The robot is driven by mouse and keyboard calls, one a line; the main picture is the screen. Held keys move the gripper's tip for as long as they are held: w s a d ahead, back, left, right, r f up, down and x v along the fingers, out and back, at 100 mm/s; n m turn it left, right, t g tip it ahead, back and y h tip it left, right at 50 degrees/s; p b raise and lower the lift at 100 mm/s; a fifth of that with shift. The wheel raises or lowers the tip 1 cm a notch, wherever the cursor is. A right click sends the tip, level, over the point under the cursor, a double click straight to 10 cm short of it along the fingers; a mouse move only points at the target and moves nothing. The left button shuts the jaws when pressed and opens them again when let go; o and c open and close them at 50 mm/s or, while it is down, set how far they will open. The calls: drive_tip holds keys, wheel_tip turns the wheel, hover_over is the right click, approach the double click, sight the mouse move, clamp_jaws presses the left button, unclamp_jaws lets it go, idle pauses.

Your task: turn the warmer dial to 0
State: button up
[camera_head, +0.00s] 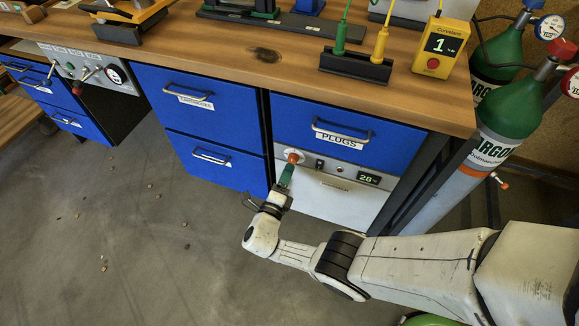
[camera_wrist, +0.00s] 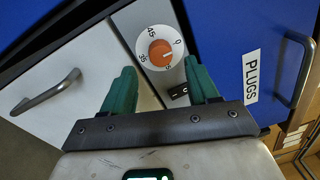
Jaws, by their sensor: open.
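The warmer dial (camera_wrist: 160,53) is an orange knob on a white numbered ring, set in a pale panel; 0, 35 and 45 can be made out on the ring. It also shows in the head view (camera_head: 293,156), below the PLUGS drawer. My gripper (camera_wrist: 159,66) has teal fingers, open and empty. In the wrist view the fingers stand on either side of the dial, with a visible gap to each. In the head view my gripper (camera_head: 287,174) is just below the dial. Whether the fingertips reach past the knob's face, I cannot tell. The panel's display (camera_head: 369,179) reads about 28.
A black rocker switch (camera_wrist: 179,92) sits close beside the dial, near one finger. The PLUGS drawer handle (camera_head: 341,131) juts out above, and the white warmer drawer (camera_head: 335,201) lies below. Argon cylinders (camera_head: 512,107) stand at the right. The floor (camera_head: 150,220) at left is mostly clear.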

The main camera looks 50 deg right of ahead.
drive_tip(key=v, duration=0.6)
drive_tip(key=shift+s+a, duration=0.15)
drive_tip(key=shift+a, duration=0.2)
drive_tip(key=shift+f, duration=0.1)
drive_tip(key=s+r+m+g+y+p, duration=0.3)
drive_tip(key=s+m+g+y+p, duration=0.45)
drive_tip(key=s+m, duration=1.15)
drive_tip(key=s+a+r+m+t+y+p, duration=0.1)
drive_tip(key=a+r+m+y, duration=0.1)
drive_tip(key=r+m+y, duration=0.3)
drive_tip(key=s+a+r+m+t+y+p, duration=0.1)
drive_tip(key=r+m+y, duration=0.3)
drive_tip(key=r+m, duration=0.6)
drive_tip(key=s+a+m, duration=0.1)
drive_tip(key=m, duration=0.2)
drive_tip(key=shift+s+a+r+m+y, duration=0.25)
drive_tip(key=shift+a+r+m+y, duration=0.05)
drive_tip(key=shift+a+r+y, duration=0.1)
